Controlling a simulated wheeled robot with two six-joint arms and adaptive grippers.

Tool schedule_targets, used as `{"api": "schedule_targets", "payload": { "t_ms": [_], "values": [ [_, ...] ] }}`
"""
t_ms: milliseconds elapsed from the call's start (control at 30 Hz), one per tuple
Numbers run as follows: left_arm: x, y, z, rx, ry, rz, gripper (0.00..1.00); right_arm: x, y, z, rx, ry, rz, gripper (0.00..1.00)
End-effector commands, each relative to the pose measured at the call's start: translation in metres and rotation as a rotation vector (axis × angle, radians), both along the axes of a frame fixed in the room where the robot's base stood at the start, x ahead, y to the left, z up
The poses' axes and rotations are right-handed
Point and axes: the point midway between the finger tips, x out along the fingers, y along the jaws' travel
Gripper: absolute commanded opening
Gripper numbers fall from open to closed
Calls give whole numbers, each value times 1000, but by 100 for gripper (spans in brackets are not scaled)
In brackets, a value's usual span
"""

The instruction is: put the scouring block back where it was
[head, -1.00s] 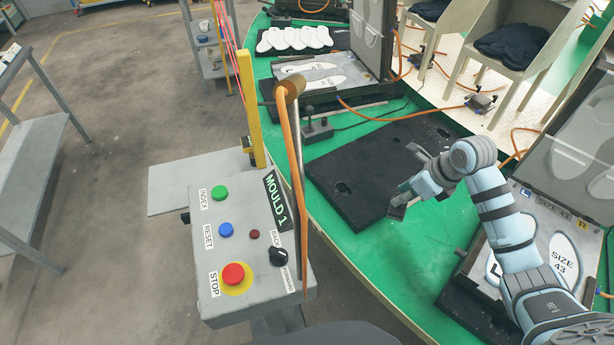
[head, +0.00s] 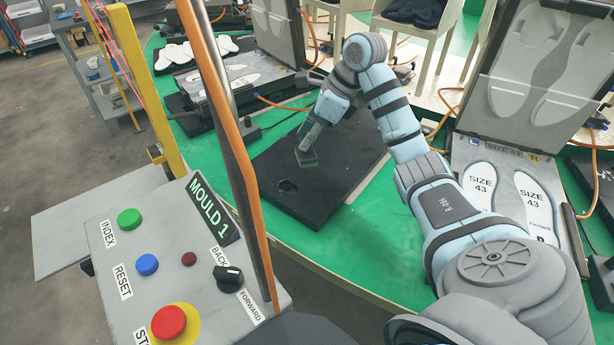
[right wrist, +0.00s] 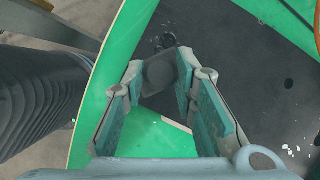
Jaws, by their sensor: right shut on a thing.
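The scouring block (head: 306,160) is a small dark grey block, held at the fingertips of my right gripper (head: 309,148). In the right wrist view the block (right wrist: 160,73) sits between the two teal fingers of the gripper (right wrist: 161,80). It is over the black board (head: 325,195) lying on the green carousel top. I cannot tell whether the block touches the board. My left gripper is out of view.
A control box (head: 180,265) with several buttons stands at the front left, with a post and orange hose (head: 235,150) rising beside it. An open mould (head: 500,165) with size 43 insoles lies to the right. A yellow post (head: 150,90) stands at the left.

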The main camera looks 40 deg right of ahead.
Motion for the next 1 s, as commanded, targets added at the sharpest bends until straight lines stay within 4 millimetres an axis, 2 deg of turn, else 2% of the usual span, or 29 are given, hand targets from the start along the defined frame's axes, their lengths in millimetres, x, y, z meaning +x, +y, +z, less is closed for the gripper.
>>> {"api": "schedule_targets", "payload": {
  "t_ms": [33,100,200,367,500,600,867,900,1000],
  "values": [
    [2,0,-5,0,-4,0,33,-2,0,-24,-1,10,0,0],
    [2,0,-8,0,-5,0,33,-2,0,-47,0,8,-1,0],
    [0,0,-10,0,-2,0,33,-1,0,-71,-1,4,0,0],
    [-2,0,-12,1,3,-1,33,0,2,-91,0,3,2,0],
    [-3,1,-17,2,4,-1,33,0,1,-119,-1,3,2,0],
    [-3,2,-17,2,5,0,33,0,1,-127,-1,2,0,0],
    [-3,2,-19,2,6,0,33,0,1,-129,-2,1,0,0],
    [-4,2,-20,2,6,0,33,0,1,-130,-2,1,1,27],
    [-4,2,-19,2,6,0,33,0,1,-129,-2,1,1,43]
  ]
}}
